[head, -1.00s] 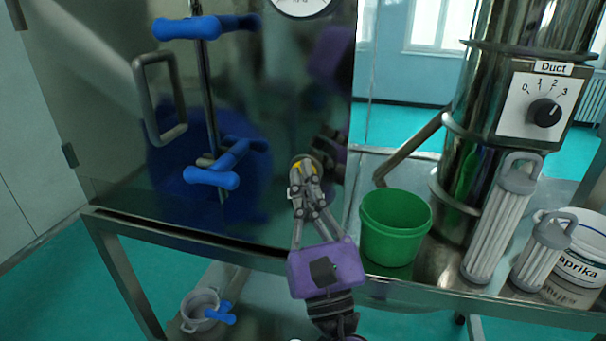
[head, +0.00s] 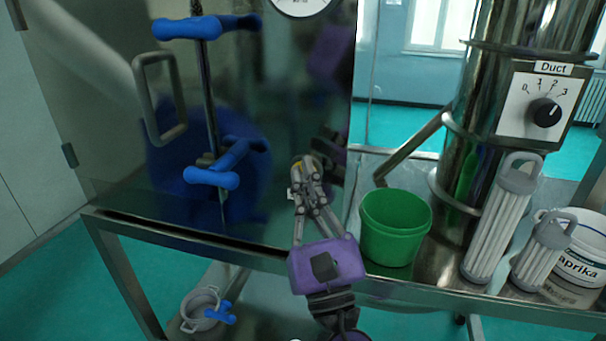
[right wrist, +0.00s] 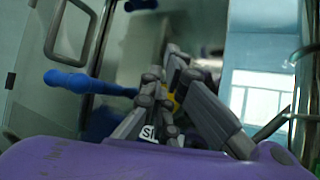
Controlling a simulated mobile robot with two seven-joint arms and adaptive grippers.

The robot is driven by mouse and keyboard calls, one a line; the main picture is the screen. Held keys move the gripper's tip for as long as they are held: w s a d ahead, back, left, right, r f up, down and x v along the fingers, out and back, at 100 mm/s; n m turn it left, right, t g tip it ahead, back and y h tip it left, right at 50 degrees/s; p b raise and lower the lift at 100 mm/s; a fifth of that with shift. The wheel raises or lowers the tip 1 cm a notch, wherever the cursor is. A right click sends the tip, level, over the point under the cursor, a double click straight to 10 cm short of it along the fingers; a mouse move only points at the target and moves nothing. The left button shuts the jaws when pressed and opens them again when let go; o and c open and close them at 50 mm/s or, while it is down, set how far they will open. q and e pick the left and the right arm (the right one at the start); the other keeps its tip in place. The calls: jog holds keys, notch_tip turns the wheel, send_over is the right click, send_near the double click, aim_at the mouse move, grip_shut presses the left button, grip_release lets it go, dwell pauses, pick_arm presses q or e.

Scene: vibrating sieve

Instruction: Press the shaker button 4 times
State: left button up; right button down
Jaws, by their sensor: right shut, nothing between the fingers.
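The shaker button is a small yellow disc (head: 297,167) on the front of the shiny steel cabinet (head: 290,60). It is mostly hidden behind my right gripper (head: 308,163), which is shut and empty with its fingertips in front of the button, slightly to its right. I cannot tell whether the tips touch it. The right wrist view shows a yellow bit of the button (right wrist: 171,99) behind the fingers and part of a white label (right wrist: 149,132) below. My left gripper is not in view.
A green bucket (head: 395,240) stands on the steel shelf right of my right gripper, close to my wrist. Grey filter cartridges (head: 502,218), a paprika tub (head: 580,262) and a duct dial (head: 544,112) are further right. Blue-handled clamps (head: 212,177) and a grey handle (head: 160,98) are left.

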jog(key=shift+w, duration=0.25)
dwell(0.4)
jog(key=shift+w+d, duration=0.15)
jog(key=shift+w, duration=0.15)
jog(key=shift+w+d, duration=0.15)
jog(key=shift+w, duration=0.2)
dwell(0.7)
jog(key=shift+s, duration=0.1)
jog(key=shift+s+a, duration=0.2)
jog(key=shift+s, duration=0.35)
jog(key=shift+s+a, duration=0.2)
jog(key=shift+s, duration=0.3)
